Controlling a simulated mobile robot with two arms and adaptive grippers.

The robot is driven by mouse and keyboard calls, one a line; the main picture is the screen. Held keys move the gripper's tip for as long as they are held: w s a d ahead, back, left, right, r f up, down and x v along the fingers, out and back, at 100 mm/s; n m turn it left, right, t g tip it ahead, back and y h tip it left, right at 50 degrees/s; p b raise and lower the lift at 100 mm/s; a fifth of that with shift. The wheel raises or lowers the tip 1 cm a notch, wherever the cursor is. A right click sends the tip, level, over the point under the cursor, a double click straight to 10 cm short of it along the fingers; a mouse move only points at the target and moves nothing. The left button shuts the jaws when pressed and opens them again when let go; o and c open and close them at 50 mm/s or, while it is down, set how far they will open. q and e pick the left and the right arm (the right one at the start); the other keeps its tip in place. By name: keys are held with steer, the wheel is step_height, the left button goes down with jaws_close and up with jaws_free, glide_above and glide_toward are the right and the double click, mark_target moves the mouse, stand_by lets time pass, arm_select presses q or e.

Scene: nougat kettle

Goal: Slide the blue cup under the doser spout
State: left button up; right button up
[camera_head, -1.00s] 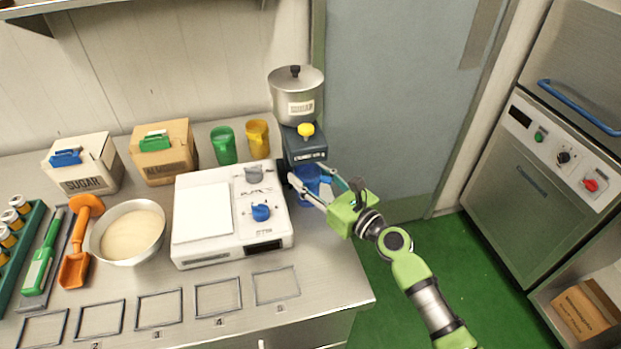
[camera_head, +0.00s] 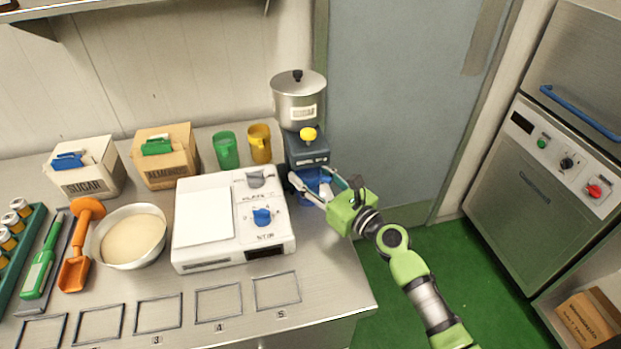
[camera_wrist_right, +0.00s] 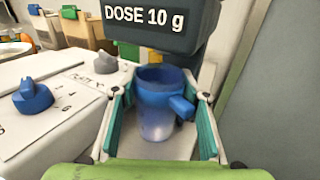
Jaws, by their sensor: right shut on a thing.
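The blue cup (camera_wrist_right: 155,112) stands upright between the fingers of my right gripper (camera_wrist_right: 160,125) in the right wrist view, its handle pointing right. The gripper is shut on it. In the head view the blue cup (camera_head: 309,187) is partly covered by my right gripper (camera_head: 318,187). The doser (camera_head: 306,148), a dark blue-grey body with a yellow knob and a steel pot on top, stands right behind the cup. Its "DOSE 10 g" front (camera_wrist_right: 150,18) overhangs the cup's far side in the right wrist view. The spout itself is hidden. My left gripper is not in view.
A white scale-like machine (camera_head: 218,255) with a blue knob stands close left of the cup. Green (camera_head: 227,152) and yellow (camera_head: 260,144) cups stand behind it. A bowl (camera_head: 103,255), an orange scoop and boxes lie further left. The counter's right edge is near the gripper.

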steer(key=shift+w+a, duration=0.15)
steer(key=shift+w, duration=0.15)
steer(key=o, duration=1.2)
steer(key=v, duration=1.2)
